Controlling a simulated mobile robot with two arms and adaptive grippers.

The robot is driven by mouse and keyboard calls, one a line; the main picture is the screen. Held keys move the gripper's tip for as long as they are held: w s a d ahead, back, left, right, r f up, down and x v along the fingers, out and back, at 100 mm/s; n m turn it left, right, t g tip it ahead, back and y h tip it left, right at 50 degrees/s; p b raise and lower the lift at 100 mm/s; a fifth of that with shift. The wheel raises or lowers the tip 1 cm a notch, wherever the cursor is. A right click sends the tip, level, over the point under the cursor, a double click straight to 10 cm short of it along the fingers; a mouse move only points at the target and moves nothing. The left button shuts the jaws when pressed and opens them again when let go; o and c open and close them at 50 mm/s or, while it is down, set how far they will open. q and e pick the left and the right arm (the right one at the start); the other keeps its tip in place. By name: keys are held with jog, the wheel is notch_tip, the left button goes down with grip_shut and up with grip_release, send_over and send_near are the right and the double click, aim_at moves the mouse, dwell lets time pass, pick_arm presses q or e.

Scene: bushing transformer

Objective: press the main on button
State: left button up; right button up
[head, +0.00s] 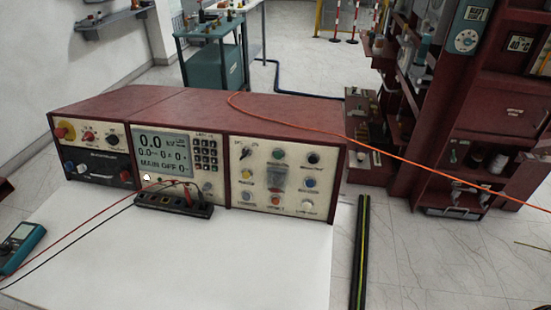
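A dark red control console (200,102) stands on a white table. Its screen (162,152) shows 0.0 kV and the words MAIN OFF. The right panel (262,182) carries several round buttons and knobs, among them a green button (278,153), a yellow button (247,174), a blue button (310,182) and an orange-red button (275,200). Their small labels are too blurred to tell which one is main on. The left panel has a red knob on a yellow base (63,132). Neither of my grippers is in view.
A black terminal strip (174,201) with red and black leads lies before the console. A teal meter (20,246) is at the table's left. The white table top (200,265) is clear in front. An orange cable (400,155) crosses to the right past red shelving (475,150).

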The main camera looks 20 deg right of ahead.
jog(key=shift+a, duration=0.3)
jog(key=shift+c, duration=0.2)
